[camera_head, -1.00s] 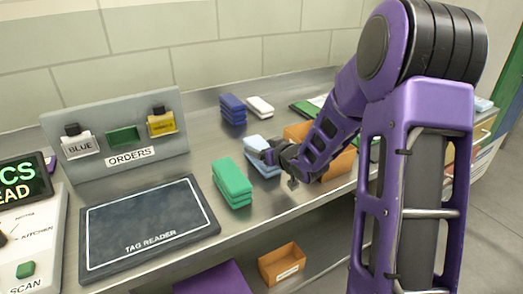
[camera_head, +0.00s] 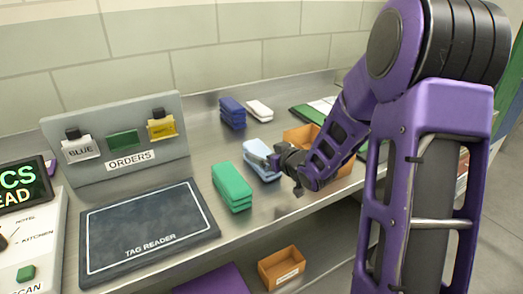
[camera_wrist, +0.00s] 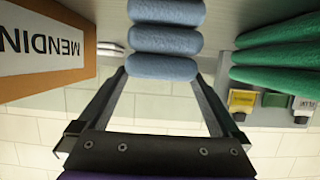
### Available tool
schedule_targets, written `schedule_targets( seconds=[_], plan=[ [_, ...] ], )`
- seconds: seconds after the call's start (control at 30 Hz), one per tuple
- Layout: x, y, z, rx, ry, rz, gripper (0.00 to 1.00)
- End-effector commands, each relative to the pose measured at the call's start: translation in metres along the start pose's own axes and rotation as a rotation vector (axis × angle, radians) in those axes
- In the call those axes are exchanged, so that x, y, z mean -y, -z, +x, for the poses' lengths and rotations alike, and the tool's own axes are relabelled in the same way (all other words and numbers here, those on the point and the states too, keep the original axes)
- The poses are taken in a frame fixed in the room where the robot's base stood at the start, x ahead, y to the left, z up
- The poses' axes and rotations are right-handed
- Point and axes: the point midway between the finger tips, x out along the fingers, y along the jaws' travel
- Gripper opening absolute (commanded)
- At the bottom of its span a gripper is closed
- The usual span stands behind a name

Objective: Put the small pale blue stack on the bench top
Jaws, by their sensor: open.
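The small pale blue stack (camera_head: 259,146) of folded cloth-like pieces rests on the steel bench top (camera_head: 185,140), just right of the green stack (camera_head: 232,184). My gripper (camera_head: 271,160) is low over the bench at the stack's right front side and covers part of it. In the wrist view, which is upside down, the pale blue stack (camera_wrist: 165,40) lies at the ends of my open fingers (camera_wrist: 160,75). Whether the fingertips overlap its sides, I cannot tell. Nothing is seen gripped.
A dark blue stack (camera_head: 232,112) and a white stack (camera_head: 259,110) stand behind. An orange-brown box labelled "MENDIN…" (camera_wrist: 45,45) is close beside my gripper. The tag reader (camera_head: 150,230) is at left. A small box (camera_head: 282,268) sits below the bench.

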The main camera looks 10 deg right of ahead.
Motion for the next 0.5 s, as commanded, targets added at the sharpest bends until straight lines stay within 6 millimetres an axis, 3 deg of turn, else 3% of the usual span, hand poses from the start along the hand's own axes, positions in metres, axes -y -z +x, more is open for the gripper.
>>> schedule_targets(
  seconds=[0.2,0.5],
  plan=[
    [-0.002,0.003,-0.051,-0.001,-0.004,-0.001,1.00],
    [0.000,0.001,-0.090,-0.001,-0.001,-0.001,1.00]
  ],
)
